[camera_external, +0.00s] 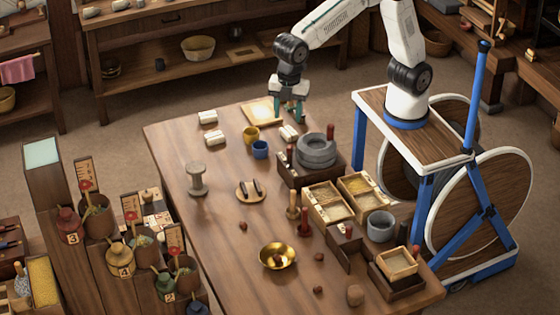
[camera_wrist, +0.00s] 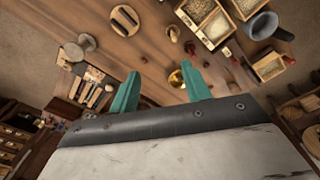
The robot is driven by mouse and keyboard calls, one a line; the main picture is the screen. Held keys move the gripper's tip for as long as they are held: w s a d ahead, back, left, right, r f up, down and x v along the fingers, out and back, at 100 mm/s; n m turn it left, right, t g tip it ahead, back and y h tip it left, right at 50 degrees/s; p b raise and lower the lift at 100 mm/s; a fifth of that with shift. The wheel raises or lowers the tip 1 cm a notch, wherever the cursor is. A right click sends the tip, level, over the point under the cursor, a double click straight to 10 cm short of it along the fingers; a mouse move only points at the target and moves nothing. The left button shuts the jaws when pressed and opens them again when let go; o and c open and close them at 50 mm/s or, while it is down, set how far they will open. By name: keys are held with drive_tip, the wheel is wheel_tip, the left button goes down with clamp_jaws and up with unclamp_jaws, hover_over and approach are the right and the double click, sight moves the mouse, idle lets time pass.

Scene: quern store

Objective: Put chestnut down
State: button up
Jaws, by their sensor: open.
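Small brown nuts that look like chestnuts lie loose on the wooden table (camera_external: 215,275): one (camera_external: 243,226) is left of the brass bowl, one (camera_external: 319,257) is to its right and one (camera_external: 318,290) is nearer the front. A larger brown lump (camera_external: 355,295) lies near the front edge. My gripper (camera_external: 290,108) is above the far end of the table, away from the bowl. In the wrist view my gripper (camera_wrist: 160,70) has its fingers apart with nothing between them.
Near my gripper stand white blocks (camera_external: 208,117), a yellow cup (camera_external: 250,135), a blue cup (camera_external: 261,149) and a grey quern (camera_external: 316,150). Grain boxes (camera_external: 328,202) and a grey mortar (camera_external: 381,226) line the right side. A wooden spool (camera_external: 196,178) stands left. The table's left front is mostly clear.

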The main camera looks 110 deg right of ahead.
drive_tip(key=s+d+r+m, duration=0.3)
drive_tip(key=s+d, duration=0.3)
drive_tip(key=s, duration=0.3)
drive_tip(key=s+d+r+m, duration=0.2)
drive_tip(key=s+d, duration=0.4)
drive_tip(key=s, duration=0.3)
drive_tip(key=s+d+f+m, duration=0.2)
drive_tip(key=s, duration=0.7)
drive_tip(key=s+d+f+m, duration=0.3)
drive_tip(key=s, duration=0.6)
drive_tip(key=shift+s+d+f+m+t, duration=0.3)
drive_tip(key=shift+s+d+f, duration=0.05)
